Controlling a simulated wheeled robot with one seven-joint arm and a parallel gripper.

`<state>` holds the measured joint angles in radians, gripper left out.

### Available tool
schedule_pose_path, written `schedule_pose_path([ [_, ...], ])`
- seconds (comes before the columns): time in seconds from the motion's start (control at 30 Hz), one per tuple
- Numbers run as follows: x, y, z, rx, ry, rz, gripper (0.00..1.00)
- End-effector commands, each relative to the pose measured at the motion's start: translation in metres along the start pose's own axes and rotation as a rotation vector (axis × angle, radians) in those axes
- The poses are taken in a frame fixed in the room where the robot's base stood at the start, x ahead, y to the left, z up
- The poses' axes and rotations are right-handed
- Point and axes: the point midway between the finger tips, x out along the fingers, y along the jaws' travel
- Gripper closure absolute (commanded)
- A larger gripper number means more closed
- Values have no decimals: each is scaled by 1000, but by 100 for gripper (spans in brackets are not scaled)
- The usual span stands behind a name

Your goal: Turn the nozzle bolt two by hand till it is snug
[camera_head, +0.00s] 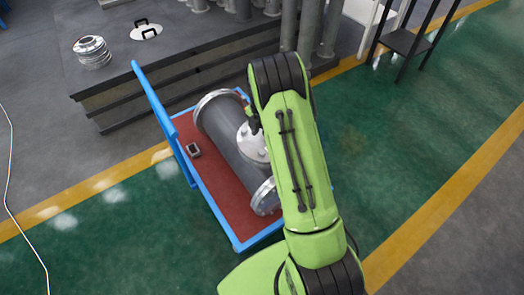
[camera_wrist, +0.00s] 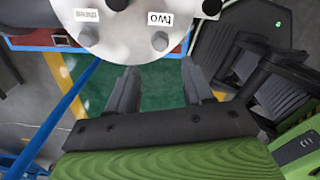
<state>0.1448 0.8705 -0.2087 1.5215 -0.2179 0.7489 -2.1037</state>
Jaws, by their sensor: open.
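In the wrist view the pale round nozzle flange (camera_wrist: 125,40) fills the top. A label reading "two", turned over in the picture, sits by a grey bolt head (camera_wrist: 160,41) near the flange's lower edge. My gripper (camera_wrist: 160,72) is open and empty, its two dark fingers apart below that bolt and not touching it. In the head view the white nozzle (camera_head: 252,143) stands on the side of the grey flanged shell (camera_head: 222,125). My green arm reaches over it and hides most of the gripper and part of the shell.
Another bolt (camera_wrist: 88,37) sits left on the flange beside a label too small to read. The shell lies on a red-decked cart (camera_head: 215,195) with a blue frame and handle (camera_head: 160,110). A small dark box (camera_head: 193,150) lies on the deck. A grey bench (camera_head: 180,70) stands behind.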

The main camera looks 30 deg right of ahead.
Motion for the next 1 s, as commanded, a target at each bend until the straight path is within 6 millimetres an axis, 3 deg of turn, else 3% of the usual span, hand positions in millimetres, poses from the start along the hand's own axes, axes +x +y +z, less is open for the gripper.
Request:
schedule_pose_path([
  [0.1, 36, -1, 0, 1, 2, -3, 49],
  [0.3, 75, -1, 0, 2, 1, -2, 49],
  [0.47, 86, 0, 0, 2, -1, 1, 49],
  [0.7, 85, 0, 0, 2, -1, 1, 50],
  [1.0, 85, 0, 0, 2, 0, 1, 96],
])
